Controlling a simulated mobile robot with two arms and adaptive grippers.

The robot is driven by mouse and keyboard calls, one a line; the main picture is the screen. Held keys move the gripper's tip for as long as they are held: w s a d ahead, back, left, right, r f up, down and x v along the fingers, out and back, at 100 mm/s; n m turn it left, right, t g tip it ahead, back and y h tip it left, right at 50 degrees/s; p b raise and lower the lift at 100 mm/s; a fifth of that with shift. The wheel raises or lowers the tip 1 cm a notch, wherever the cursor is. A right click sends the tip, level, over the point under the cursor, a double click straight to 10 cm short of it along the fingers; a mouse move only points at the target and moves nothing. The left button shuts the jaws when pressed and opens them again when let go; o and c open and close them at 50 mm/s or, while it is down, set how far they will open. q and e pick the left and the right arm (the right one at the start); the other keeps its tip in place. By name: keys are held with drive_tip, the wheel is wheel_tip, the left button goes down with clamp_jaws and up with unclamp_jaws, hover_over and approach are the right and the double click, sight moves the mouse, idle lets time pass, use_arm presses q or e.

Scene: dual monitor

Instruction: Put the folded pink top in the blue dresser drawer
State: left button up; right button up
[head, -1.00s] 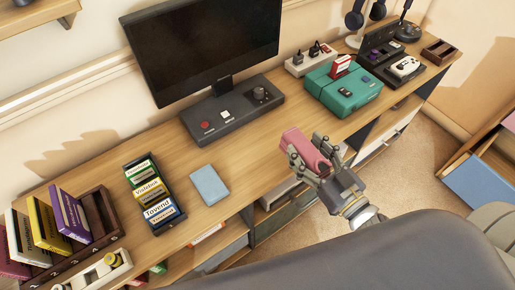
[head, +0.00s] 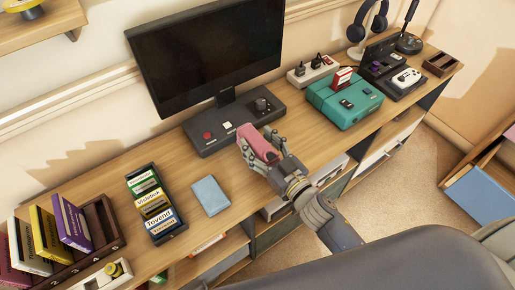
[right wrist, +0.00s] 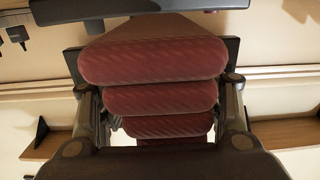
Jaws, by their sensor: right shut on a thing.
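The folded pink top (head: 257,144) is between the fingers of my right gripper (head: 260,141), which is shut on it. The gripper holds it over the wooden desk, in front of the dark control console under the monitor. In the right wrist view the top (right wrist: 155,62) shows as stacked reddish folds between the two fingers (right wrist: 160,108). A blue drawer front (head: 481,194) shows at the right edge of the head view, in a wooden dresser, well apart from the gripper. The drawer's inside is not visible. My left gripper is not in view.
The wooden desk (head: 118,190) carries a black monitor (head: 205,55), the console (head: 225,125), a teal game console (head: 345,102), a light blue book (head: 210,195) and a cartridge rack (head: 155,205). Open carpet (head: 410,170) lies between desk and dresser.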

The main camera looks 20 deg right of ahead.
drive_tip(key=shift+w+a+f, duration=0.1)
drive_tip(key=shift+w+a, duration=0.05)
drive_tip(key=shift+a, duration=0.1)
drive_tip(key=shift+f+b, duration=0.45)
drive_tip(key=shift+f, duration=1.2)
drive_tip(key=shift+f, duration=0.25)
drive_tip(key=o, duration=1.2)
drive_tip(key=shift+r, duration=0.2)
